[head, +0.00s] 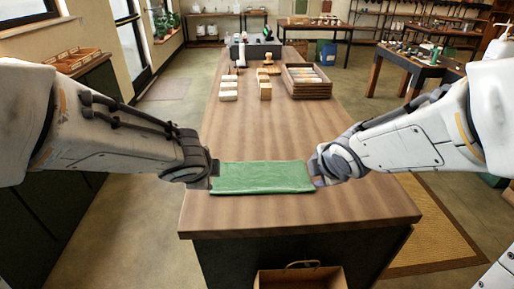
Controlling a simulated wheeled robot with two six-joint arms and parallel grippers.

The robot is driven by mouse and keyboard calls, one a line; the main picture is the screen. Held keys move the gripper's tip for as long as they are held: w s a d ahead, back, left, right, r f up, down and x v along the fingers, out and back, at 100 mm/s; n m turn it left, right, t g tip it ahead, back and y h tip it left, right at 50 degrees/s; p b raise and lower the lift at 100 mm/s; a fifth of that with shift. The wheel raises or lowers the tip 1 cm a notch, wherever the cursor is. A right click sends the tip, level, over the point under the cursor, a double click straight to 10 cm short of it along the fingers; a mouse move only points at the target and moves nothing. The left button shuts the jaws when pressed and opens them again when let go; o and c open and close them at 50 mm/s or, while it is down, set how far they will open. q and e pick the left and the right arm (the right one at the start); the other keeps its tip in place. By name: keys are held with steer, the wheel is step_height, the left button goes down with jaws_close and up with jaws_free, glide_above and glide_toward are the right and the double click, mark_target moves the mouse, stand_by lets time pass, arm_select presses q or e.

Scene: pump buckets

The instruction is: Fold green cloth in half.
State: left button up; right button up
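The green cloth (262,177) lies flat near the front of the wooden table (300,217), as a wide rectangle with its long side running left to right. My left gripper (212,178) is at the cloth's left edge, touching or just beside it. My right gripper (315,178) is at the cloth's right end, close to its far right corner. The fingers of both grippers are small and partly hidden by the wrists, so I cannot tell whether either is open or closed on the cloth.
Farther back on the table stand small pale blocks (228,90), a wooden crate (308,82) and a dark box (256,50). The table between them and the cloth is clear. The table's front edge lies close below the cloth. A cardboard box (300,278) is below that edge.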

arm_select(q)
steer(key=shift+s+r, duration=0.15)
steer(key=shift+r, duration=0.25)
arm_select(e)
steer(key=shift+s+r, duration=0.15)
steer(key=shift+r, duration=0.3)
arm_select(q)
steer(key=s+d+n+g+p, duration=0.1)
steer(key=s+n+g, duration=0.3)
steer(key=s, duration=0.7)
steer(key=s+d+f+n+g+h+p, duration=0.1)
steer(key=s+d+n+g, duration=0.3)
steer(key=s, duration=0.8)
steer(key=n+p, duration=0.1)
steer(key=n, duration=0.1)
steer(key=shift+s+n, duration=0.3)
arm_select(e)
steer(key=s+a+m+g, duration=0.4)
steer(key=s+a+m, duration=0.1)
steer(key=s, duration=0.6)
steer(key=s+a+f+m+g+y, duration=0.1)
steer(key=s+a+m+g, duration=0.3)
steer(key=s, duration=0.8)
steer(key=a+m, duration=0.2)
steer(key=m, duration=0.1)
steer(key=shift+s+a+m, duration=0.2)
steer(key=shift+s+m, duration=0.1)
